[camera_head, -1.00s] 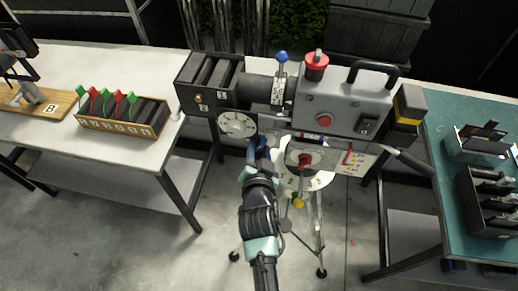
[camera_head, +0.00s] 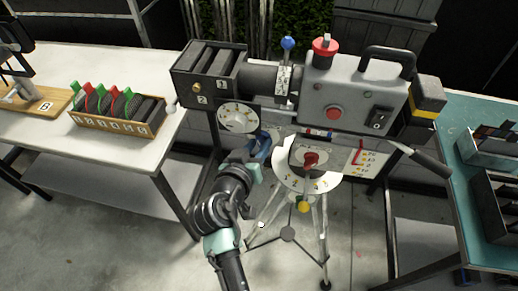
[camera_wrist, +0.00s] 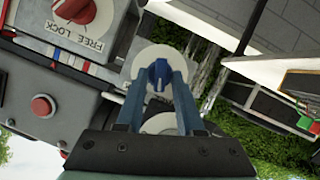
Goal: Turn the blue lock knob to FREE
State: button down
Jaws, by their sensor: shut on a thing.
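The blue lock knob (camera_wrist: 158,73) stands in front of a pale round disc (camera_wrist: 147,57) in the wrist view. My gripper (camera_wrist: 160,78) has its two blue fingers on either side of the knob and is shut on it. In the head view my gripper (camera_head: 261,147) is below the camera body, left of the red knob (camera_head: 310,160), and it hides the blue knob. The red knob shows in the wrist view (camera_wrist: 78,8) beside a plate with the words FREE and LOCK. I cannot read which way the blue knob points.
The grey camera body (camera_head: 352,95) stands on a tripod (camera_head: 288,234), with a white dial (camera_head: 238,117) on its left. A handle (camera_head: 428,160) sticks out to the right. A white table (camera_head: 60,60) is at left and a teal table (camera_head: 457,122) at right.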

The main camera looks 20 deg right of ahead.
jog(key=shift+w+n+h+b, duration=0.1)
jog(key=shift+n+h+b, duration=0.4)
jog(key=shift+n, duration=0.3)
jog(key=c, duration=0.8)
grip_release()
jog(key=shift+c, duration=0.2)
jog(key=b+v, duration=0.2)
jog(key=v, duration=1)
jog(key=shift+s+a+r, duration=0.2)
jog(key=shift+a, duration=0.1)
